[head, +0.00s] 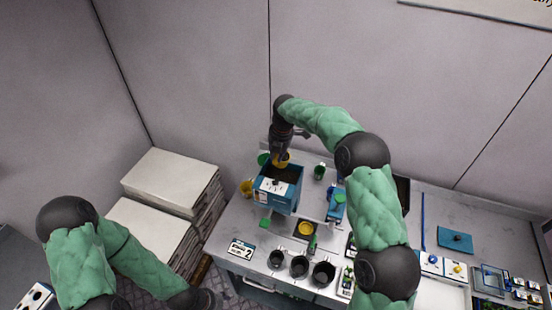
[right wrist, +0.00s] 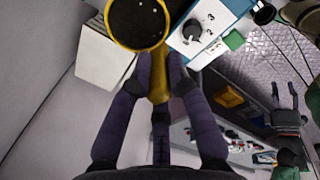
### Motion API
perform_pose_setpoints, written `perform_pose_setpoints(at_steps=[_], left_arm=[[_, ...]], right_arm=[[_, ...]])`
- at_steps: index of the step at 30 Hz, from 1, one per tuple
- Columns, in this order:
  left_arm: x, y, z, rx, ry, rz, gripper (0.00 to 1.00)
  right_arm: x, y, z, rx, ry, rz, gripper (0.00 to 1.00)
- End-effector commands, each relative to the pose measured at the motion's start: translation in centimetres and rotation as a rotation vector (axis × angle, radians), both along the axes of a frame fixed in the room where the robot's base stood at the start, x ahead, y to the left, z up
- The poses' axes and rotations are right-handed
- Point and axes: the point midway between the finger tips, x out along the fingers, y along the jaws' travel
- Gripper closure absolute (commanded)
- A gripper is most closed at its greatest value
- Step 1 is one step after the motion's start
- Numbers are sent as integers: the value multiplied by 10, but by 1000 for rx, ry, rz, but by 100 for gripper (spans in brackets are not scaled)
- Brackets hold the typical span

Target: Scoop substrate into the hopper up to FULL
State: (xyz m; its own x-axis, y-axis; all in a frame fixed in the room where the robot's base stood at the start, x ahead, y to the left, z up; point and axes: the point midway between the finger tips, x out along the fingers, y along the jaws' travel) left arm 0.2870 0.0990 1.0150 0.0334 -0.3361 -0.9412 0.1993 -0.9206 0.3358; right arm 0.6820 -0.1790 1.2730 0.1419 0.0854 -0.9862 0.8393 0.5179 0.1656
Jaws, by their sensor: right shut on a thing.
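My right gripper (head: 281,150) is shut on the handle of a yellow scoop (head: 283,160), held over the back of the blue hopper (head: 291,200). In the right wrist view my right gripper (right wrist: 160,65) pinches the handle, and the scoop (right wrist: 163,88) has dark, speckled substrate in its round bowl. The hopper (right wrist: 220,18) stands beside the bowl in that view, with a black dial and numerals on its white panel. In the head view dark substrate shows inside the hopper; its level against a FULL mark is too small to read. My left arm ends at the lower edge, its gripper out of sight.
Black pots (head: 299,266) stand along the bench front beside a card marked 2 (head: 240,249). A yellow cup (head: 246,188) is left of the hopper. A yellow round item (head: 305,229) lies in front. Stacked white slabs (head: 170,178) stand left of the bench.

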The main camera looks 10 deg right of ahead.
Motion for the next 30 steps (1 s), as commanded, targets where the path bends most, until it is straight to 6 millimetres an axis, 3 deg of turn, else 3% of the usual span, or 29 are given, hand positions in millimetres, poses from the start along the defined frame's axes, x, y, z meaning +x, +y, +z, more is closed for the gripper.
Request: perform_pose_setpoints(at_steps=[1, 30], left_arm=[[0, 0, -10, 0, 0, 0, 53], [0, 0, -109, 0, 0, 0, 53]], right_arm=[[-1, -1, -4, 7, -12, -1, 100], [-14, -9, -12, 139, -222, -1, 100]])
